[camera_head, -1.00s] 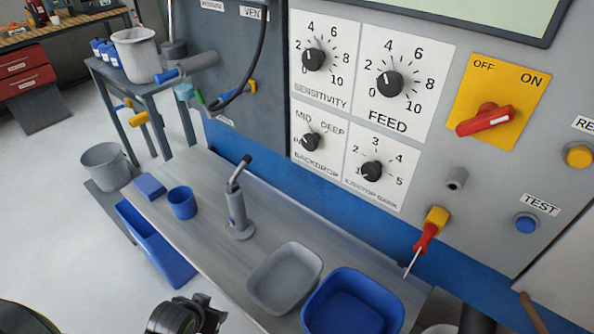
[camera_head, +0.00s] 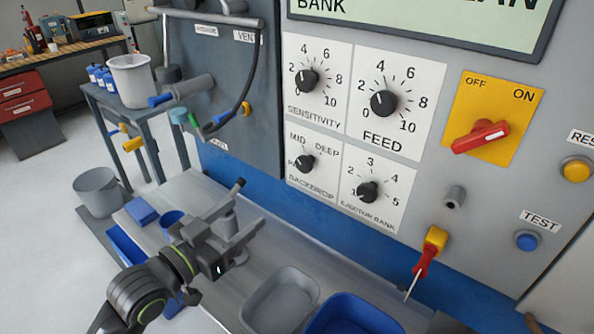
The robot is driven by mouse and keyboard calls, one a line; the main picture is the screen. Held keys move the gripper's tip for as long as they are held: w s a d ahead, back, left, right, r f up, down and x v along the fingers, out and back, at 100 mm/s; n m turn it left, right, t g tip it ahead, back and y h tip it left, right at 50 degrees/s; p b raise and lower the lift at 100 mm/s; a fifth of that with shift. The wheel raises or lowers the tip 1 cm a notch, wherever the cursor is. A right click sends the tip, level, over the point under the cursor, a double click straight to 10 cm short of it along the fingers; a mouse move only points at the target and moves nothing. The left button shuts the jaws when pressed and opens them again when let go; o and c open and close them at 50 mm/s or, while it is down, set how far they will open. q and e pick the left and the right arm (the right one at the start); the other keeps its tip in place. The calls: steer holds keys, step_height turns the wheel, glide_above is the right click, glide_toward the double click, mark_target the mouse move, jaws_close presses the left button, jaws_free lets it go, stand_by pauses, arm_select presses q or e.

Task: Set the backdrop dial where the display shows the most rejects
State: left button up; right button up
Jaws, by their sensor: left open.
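The backdrop dial (camera_head: 305,163) is a small black knob on a white plate at the lower left of the panel's dial group. Its label shows MID and DEEP, and the knob hides part of a third word at the left. The display (camera_head: 424,14) is cut off by the top edge; only BANK and part of a larger word show, so no reject count is readable. My left gripper (camera_head: 232,243) is open and empty over the grey bench, below and left of the backdrop dial and apart from it. My right gripper is out of view.
Near the backdrop dial are the sensitivity dial (camera_head: 307,80), feed dial (camera_head: 384,103) and ejector bank dial (camera_head: 368,191). A red switch (camera_head: 481,136) and a screwdriver (camera_head: 424,260) are to the right. A grey tray (camera_head: 279,300) and blue tray (camera_head: 350,316) stand on the bench.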

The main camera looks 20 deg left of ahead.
mark_target(303, 167)
arm_select(q)
steer(key=p+x, duration=0.1)
steer(key=x, duration=1.6)
steer(key=shift+w+d+p, duration=0.1)
steer(key=shift+w+p, duration=0.05)
steer(key=shift+p, duration=0.15)
steer(key=shift+c, duration=0.5)
steer(key=c, duration=0.9)
steer(key=shift+r+n+p, duration=0.15)
steer(key=shift+n+p, duration=1.6)
steer(key=shift+n, duration=0.05)
steer(key=n+p, duration=0.4)
steer(key=n, duration=0.1)
steer(key=n+p, duration=0.3)
steer(key=n, duration=0.1)
steer(key=shift+n, duration=0.4)
steer(key=shift+d+n+p, duration=0.1)
steer(key=shift+n+p, duration=0.8)
steer(key=shift+n, duration=1.1)
